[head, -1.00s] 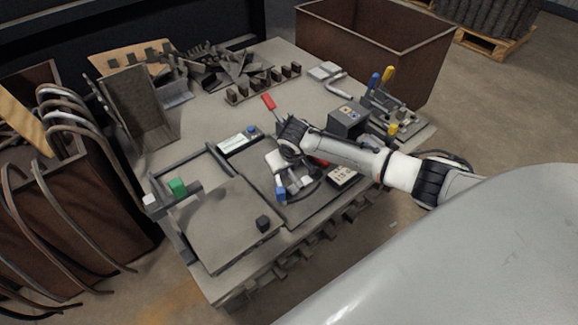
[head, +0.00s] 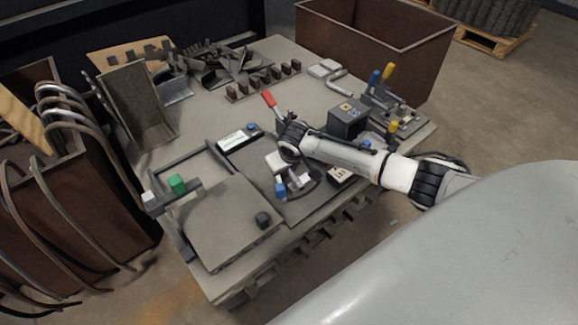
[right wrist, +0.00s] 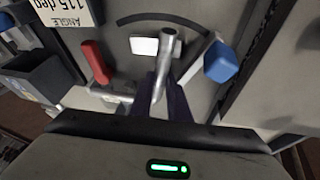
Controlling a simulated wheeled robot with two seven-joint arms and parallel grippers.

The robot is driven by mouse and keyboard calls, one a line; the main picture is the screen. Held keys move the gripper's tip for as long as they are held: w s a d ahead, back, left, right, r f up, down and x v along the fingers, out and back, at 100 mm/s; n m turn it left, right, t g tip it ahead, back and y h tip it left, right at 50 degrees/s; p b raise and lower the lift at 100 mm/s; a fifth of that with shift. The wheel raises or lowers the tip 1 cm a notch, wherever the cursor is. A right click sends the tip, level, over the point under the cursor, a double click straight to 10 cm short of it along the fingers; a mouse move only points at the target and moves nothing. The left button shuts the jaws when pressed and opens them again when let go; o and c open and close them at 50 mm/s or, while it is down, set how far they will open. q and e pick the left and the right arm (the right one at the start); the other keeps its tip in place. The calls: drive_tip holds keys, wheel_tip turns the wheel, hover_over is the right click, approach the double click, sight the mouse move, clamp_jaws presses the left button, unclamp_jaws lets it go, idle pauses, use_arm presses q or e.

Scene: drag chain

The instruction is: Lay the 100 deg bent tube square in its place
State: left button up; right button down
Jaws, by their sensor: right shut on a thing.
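My right gripper (head: 287,158) is over the bending fixture on the table. In the right wrist view its dark fingers (right wrist: 167,98) are shut on a grey metal tube (right wrist: 163,72), whose round end points up in the picture. I cannot make out the tube's bend or its angle. Behind it lie a plate with a dark curved slot (right wrist: 165,20) and a small white block (right wrist: 145,46). A red-handled lever (right wrist: 96,62) is to the left and a blue-handled lever (right wrist: 220,62) to the right. My left gripper is not in view.
A sign (right wrist: 66,10) reads "ANGLE 115 deg". A slotted rack (head: 262,84) and a clamp station with a yellow handle (head: 387,70) stand farther back. A brown bin (head: 375,45) stands behind.

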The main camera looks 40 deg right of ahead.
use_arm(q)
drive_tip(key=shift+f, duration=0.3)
use_arm(e)
drive_tip(key=shift+f, duration=0.75)
drive_tip(key=c, duration=1.6)
unclamp_jaws()
drive_tip(key=shift+a, duration=0.1)
drive_tip(key=shift+a, duration=0.2)
drive_tip(key=p+v, duration=0.2)
drive_tip(key=v, duration=0.2)
drive_tip(key=shift+r, duration=0.1)
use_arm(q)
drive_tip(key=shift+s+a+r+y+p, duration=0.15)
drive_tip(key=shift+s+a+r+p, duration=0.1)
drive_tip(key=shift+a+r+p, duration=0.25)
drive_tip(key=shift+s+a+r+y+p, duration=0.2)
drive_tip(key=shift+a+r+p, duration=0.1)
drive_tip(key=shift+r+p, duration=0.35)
use_arm(e)
drive_tip(key=v, duration=0.6)
drive_tip(key=shift+s+d+r, duration=0.1)
drive_tip(key=shift+d, duration=0.3)
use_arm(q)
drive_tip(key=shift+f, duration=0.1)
